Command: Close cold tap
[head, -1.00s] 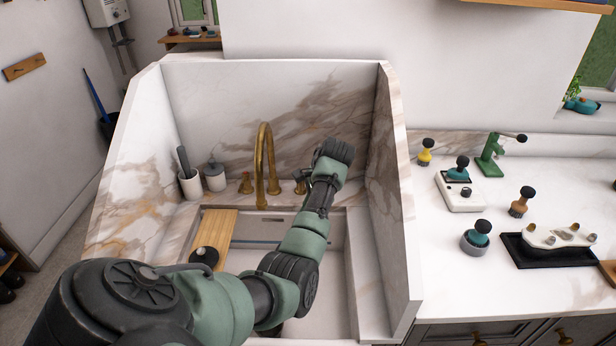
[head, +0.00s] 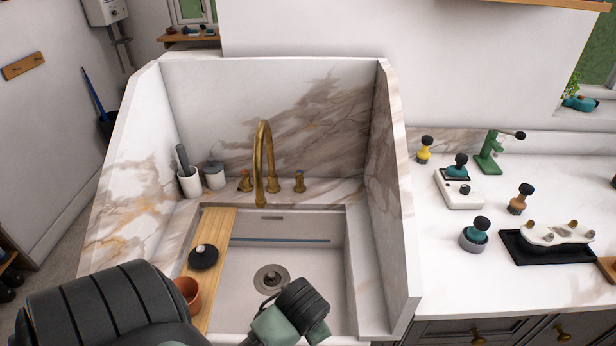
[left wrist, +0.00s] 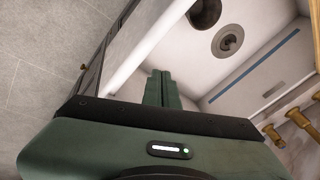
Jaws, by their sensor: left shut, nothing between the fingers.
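The brass tap set stands at the back of the sink. Its curved spout (head: 263,160) is in the middle, with a handle with a blue mark (head: 299,182) on its right and a handle with a reddish mark (head: 246,180) on its left. The taps also show at the right edge of the left wrist view. No water stream shows. In the left wrist view my left gripper (left wrist: 161,76) is shut and empty, near the sink's front rim, apart from the taps. My right gripper is not in view.
The sink basin (head: 325,265) has a drain (head: 271,279). A wooden board (head: 216,228) lies across its left side, bearing a dark round lid-like object (head: 203,257) and a terracotta pot (head: 188,290). Marble walls enclose the sink's back and sides. Cups stand at the back left.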

